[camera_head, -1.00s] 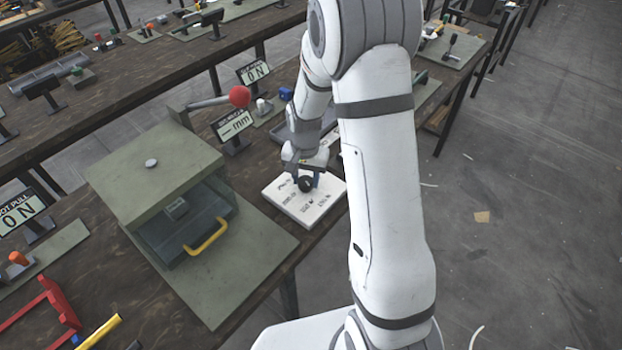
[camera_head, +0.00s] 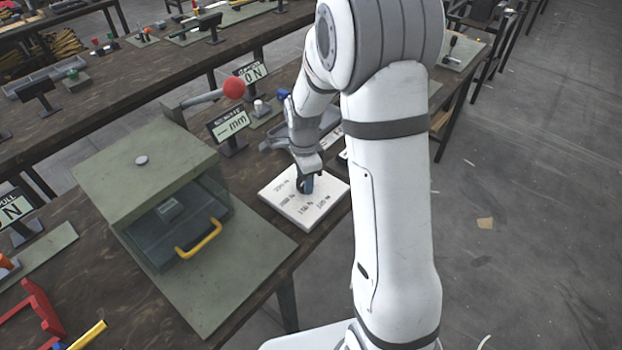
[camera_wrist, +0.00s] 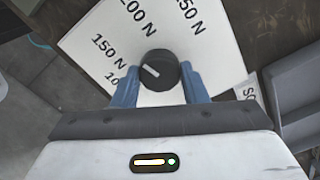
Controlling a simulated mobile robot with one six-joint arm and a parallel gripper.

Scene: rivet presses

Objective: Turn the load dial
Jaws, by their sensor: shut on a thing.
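The load dial (camera_wrist: 158,70) is a round black knob with a short white pointer mark. It sits on a white plate (camera_wrist: 215,50) printed with load values such as 150 N and 200 N. In the wrist view the mark points up and left, roughly toward the 150 N label. My gripper (camera_wrist: 158,78) has a blue finger on each side of the knob and is shut on it. In the head view my gripper (camera_head: 306,184) is over the middle of the white plate (camera_head: 325,212), and its fingers mostly hide the knob.
Left of the plate stands a green press housing (camera_head: 145,170) with a yellow-handled clear guard (camera_head: 200,238). A lever with a red ball (camera_head: 234,88) and a mm display (camera_head: 228,125) are behind. A grey tray (camera_wrist: 295,95) is close at the right in the wrist view.

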